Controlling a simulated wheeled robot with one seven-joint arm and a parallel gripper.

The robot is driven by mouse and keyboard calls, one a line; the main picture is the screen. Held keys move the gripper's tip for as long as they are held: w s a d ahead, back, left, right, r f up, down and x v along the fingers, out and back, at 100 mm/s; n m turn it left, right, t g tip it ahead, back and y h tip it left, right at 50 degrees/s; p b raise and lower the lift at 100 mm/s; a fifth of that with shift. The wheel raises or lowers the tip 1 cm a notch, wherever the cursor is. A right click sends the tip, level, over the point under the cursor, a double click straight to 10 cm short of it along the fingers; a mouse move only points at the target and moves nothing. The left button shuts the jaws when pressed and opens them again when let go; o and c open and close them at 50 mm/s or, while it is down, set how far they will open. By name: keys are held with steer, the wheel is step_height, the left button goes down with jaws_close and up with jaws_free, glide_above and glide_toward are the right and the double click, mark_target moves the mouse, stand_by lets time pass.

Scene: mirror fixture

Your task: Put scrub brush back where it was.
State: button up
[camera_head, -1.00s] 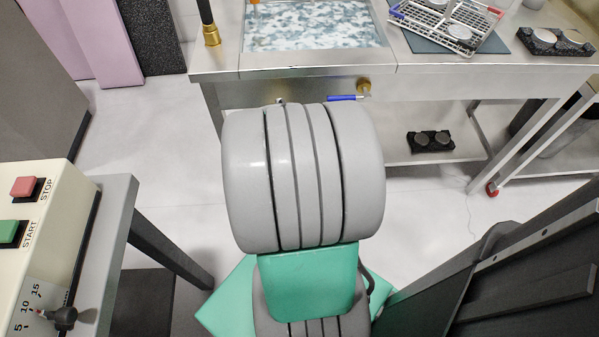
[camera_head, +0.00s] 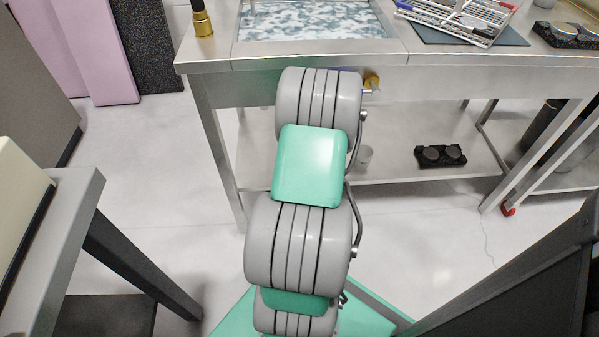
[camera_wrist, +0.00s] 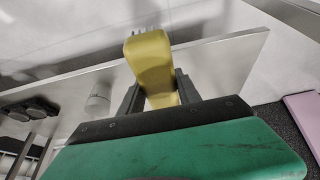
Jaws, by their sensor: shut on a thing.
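The scrub brush (camera_wrist: 150,62) shows in the wrist view as a yellow body with pale bristles at its far end. My gripper (camera_wrist: 158,90) is shut on it, with a dark finger on either side. I cannot tell from the wrist view whether the brush touches anything beyond the fingers.
The sink basin (camera_head: 310,20) is at the top centre. A wire rack (camera_head: 465,18) lies on a dark mat to its right. A dark panel stands at right.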

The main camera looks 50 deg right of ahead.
steer(key=w+d+f+b, duration=0.2)
steer(key=w+f, duration=0.1)
steer(key=w+d+f+b, duration=0.2)
steer(key=w+f, duration=0.1)
steer(key=w+d+f+b, duration=0.2)
steer(key=w+f, duration=0.1)
steer(key=w, duration=0.1)
steer(key=shift+d, duration=0.1)
steer(key=shift+a+b+x, duration=0.2)
steer(key=shift+b+x, duration=0.35)
steer(key=shift+x, duration=0.3)
steer(key=shift+a+b+x, duration=0.15)
steer(key=shift+b+x, duration=0.35)
steer(key=shift+x, duration=0.4)
steer(key=shift+s+f, duration=0.15)
steer(key=shift+f, duration=0.05)
steer(key=shift+f, duration=0.1)
steer(key=o, duration=1.3)
